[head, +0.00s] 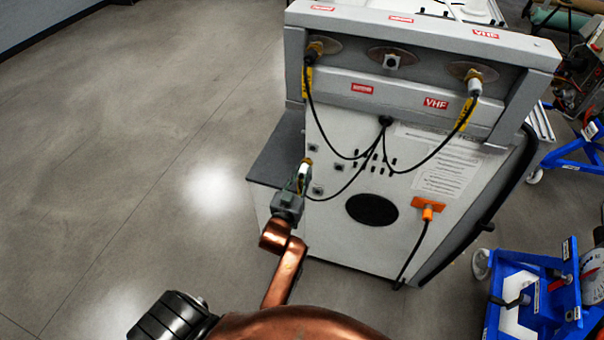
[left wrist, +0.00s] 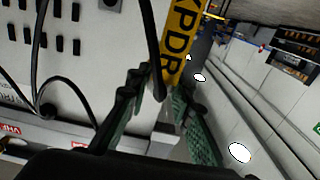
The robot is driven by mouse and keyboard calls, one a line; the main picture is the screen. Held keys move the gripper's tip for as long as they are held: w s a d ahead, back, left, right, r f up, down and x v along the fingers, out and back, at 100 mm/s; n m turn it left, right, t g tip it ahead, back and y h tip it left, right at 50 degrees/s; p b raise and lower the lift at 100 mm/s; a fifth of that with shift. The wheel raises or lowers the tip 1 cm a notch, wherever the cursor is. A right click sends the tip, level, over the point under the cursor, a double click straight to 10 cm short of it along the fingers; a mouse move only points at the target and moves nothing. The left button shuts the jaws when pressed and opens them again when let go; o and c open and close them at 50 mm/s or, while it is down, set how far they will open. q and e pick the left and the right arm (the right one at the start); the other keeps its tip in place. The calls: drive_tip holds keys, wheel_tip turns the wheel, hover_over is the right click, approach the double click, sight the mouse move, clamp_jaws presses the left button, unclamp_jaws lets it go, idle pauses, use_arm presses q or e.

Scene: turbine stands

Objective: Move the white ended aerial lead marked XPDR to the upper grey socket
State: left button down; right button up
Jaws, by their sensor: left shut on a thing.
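My left gripper (head: 299,186) is shut on the lead marked XPDR, close in front of the left side of the white cabinet (head: 335,225). The lead's white end (head: 304,170) shows just above the fingers. In the left wrist view, its yellow XPDR label (left wrist: 182,45) lies at the fingers (left wrist: 160,92), with black cable beside it. Whether the lead's tip touches a socket is hidden. My right gripper is not in view.
A top-left lead (head: 309,52) and a white-ended lead at VHF (head: 474,86) are plugged in; the middle top connector (head: 392,60) has no lead. Black cables hang from a central outlet (head: 385,121). A blue cart (head: 530,300) stands right. Floor is clear at left.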

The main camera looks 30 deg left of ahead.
sight(306, 163)
use_arm(q)
drive_tip(key=b+x, duration=0.1)
drive_tip(key=x, duration=0.1)
drive_tip(key=shift+w+a+f, duration=0.1)
drive_tip(key=shift+w+a, duration=0.1)
drive_tip(key=shift+w, duration=0.15)
drive_tip(key=shift+w+a, duration=0.15)
drive_tip(key=shift+w, duration=0.4)
drive_tip(key=shift+w+a, duration=0.1)
drive_tip(key=shift+w, duration=0.2)
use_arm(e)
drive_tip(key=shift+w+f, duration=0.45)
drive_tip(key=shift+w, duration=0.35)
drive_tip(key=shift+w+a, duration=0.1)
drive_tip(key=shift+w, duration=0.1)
use_arm(q)
drive_tip(key=shift+p, duration=0.35)
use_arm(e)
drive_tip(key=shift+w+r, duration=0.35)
use_arm(q)
drive_tip(key=shift+w, duration=0.1)
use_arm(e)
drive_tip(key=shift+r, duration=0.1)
